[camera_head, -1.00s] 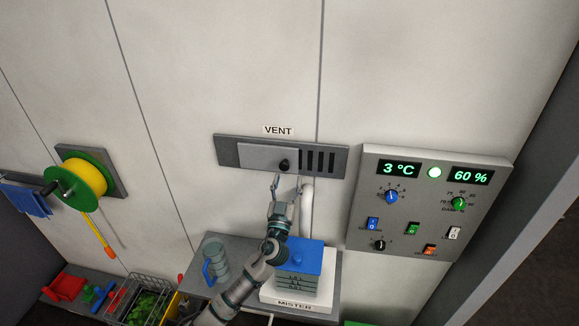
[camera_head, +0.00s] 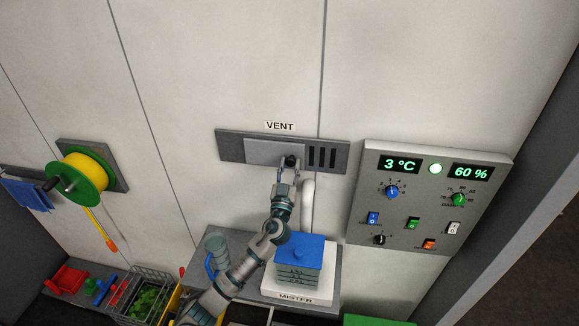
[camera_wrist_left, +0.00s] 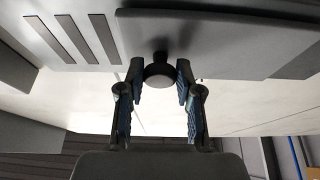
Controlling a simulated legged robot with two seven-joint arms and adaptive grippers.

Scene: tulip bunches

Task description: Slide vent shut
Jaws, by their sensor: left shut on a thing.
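The vent (camera_head: 229,147) is a dark grey frame on the wall under a VENT label. Its lighter sliding plate (camera_head: 262,153) carries a round black knob (camera_head: 291,161). Several dark slots (camera_head: 322,157) show to the right of the plate. My left gripper (camera_head: 287,172) reaches up from below and is shut on the knob. In the left wrist view the knob (camera_wrist_left: 159,75) sits between the two fingertips, and slots show at the upper left. My right gripper is not in view.
A control panel (camera_head: 430,212) with displays and switches is on the wall at right. Below stand a mister with a blue lid (camera_head: 299,252) and a grey-green watering can (camera_head: 216,250). A yellow hose reel (camera_head: 80,172) hangs at left.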

